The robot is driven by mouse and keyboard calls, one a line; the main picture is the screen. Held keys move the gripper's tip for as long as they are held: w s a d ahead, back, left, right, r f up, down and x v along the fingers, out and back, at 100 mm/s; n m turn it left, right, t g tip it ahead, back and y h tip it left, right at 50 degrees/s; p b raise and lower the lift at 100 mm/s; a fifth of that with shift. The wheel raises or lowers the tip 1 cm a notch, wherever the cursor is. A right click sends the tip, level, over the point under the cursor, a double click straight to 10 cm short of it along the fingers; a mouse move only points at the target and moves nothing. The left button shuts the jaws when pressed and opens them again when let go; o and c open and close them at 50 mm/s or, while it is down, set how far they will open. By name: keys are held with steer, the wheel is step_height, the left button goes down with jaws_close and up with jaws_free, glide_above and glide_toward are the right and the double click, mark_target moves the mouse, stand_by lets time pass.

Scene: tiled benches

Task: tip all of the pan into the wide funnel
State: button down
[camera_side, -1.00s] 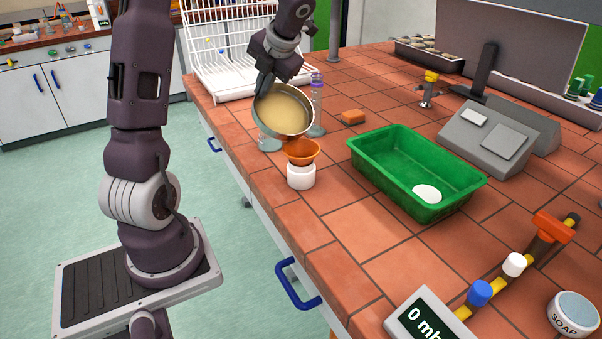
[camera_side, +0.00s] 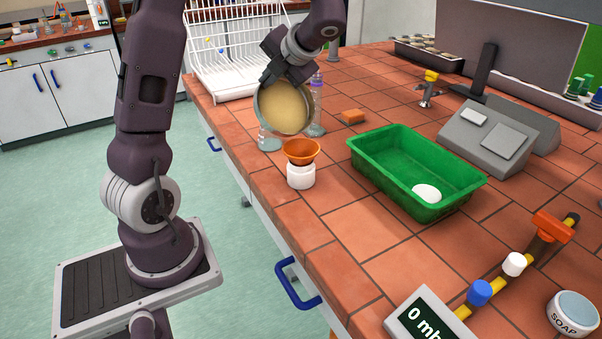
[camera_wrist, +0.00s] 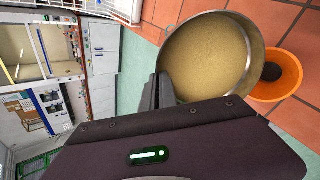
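The round metal pan (camera_side: 285,108) is tilted steeply in the side view, its open face toward the camera. Its inside is covered with a tan, sandy material, also seen in the wrist view (camera_wrist: 208,58). My gripper (camera_side: 279,76) is shut on the pan's upper rim. The orange wide funnel (camera_side: 301,150) sits in a white jar (camera_side: 301,176) on the bench, just below the pan's lower edge. In the wrist view the funnel (camera_wrist: 280,75) shows beside the pan's rim. I see no stream falling.
A green tray (camera_side: 377,170) with a white round item (camera_side: 426,192) stands right of the funnel. Clear glassware (camera_side: 268,140) stands behind the pan. An orange sponge (camera_side: 353,117) and a white drying rack (camera_side: 225,50) are farther back. The bench edge is close left of the jar.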

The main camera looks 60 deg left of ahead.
steer(key=shift+w+d+r+y, duration=0.1)
steer(key=shift+d+r+y, duration=0.25)
steer(key=shift+d+y, duration=0.2)
steer(key=shift+w+d+r+y, duration=0.1)
steer(key=shift+d+r+y, duration=0.25)
steer(key=shift+d+y, duration=0.2)
steer(key=shift+w+d+r+g+y, duration=0.15)
steer(key=shift+d+r+g+y, duration=0.1)
steer(key=shift+d+y, duration=0.35)
steer(key=shift+w+d+r+g+y, duration=0.15)
steer(key=shift+d+r+y, duration=0.1)
steer(key=shift+d+y, duration=0.35)
steer(key=shift+d, duration=0.1)
steer(key=d, duration=0.1)
steer(key=y, duration=0.1)
steer(key=d+y, duration=0.1)
steer(key=shift+w+d+r, duration=0.2)
steer(key=shift+d+r, duration=0.05)
steer(key=shift+d, duration=0.1)
